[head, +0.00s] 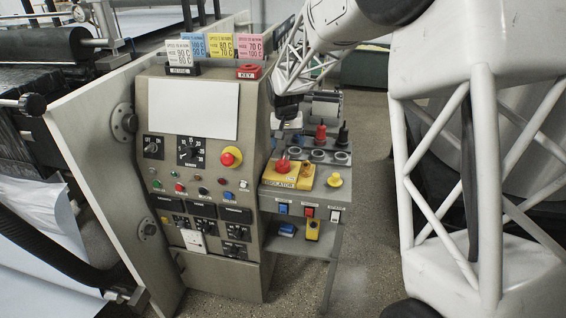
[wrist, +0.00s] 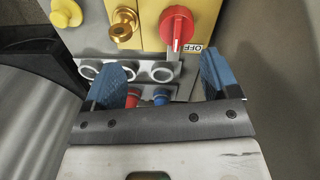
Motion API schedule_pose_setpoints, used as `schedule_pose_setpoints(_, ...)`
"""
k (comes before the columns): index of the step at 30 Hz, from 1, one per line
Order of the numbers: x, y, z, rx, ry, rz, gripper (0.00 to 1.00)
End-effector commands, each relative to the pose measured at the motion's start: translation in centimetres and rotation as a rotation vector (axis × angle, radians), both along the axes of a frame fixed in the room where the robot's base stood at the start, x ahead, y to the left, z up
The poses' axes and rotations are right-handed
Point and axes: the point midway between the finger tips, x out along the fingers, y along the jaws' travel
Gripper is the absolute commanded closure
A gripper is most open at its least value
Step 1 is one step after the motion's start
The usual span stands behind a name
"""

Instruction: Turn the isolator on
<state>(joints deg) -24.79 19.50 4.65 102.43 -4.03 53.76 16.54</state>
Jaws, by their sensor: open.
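The isolator is a yellow box (head: 280,184) labelled ISOLATOR on the side shelf, with a red rotary knob (head: 283,167). In the wrist view the red knob (wrist: 177,27) is at the top, its handle running roughly up and down the picture with a white mark near its lower end. An OFF label (wrist: 194,49) lies beside that end. My gripper (wrist: 163,58) is open, with blue fingers apart and nothing between them. The knob is beyond the fingertips, not touched. In the head view my gripper (head: 287,116) is above and behind the box, partly hard to make out.
A brass fitting (wrist: 123,24) sits beside the red knob, and a yellow knob (head: 334,180) stands at the shelf's right. A rack with round holes (head: 318,155) and red and dark tools is behind the box. The control panel (head: 205,180) rises on the left.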

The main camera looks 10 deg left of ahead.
Motion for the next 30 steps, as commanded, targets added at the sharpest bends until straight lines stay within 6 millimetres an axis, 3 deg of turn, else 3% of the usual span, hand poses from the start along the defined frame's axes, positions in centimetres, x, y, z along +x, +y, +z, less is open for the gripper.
schedule_pose_setpoints(8,1.2,2.4,-1.9,-0.007,0.008,0.010,0.19)
schedule_pose_setpoints(23,1.3,2.4,-2.2,-0.007,0.008,0.010,0.19)
schedule_pose_setpoints(30,1.3,2.3,-3.7,-0.007,0.009,0.010,0.19)
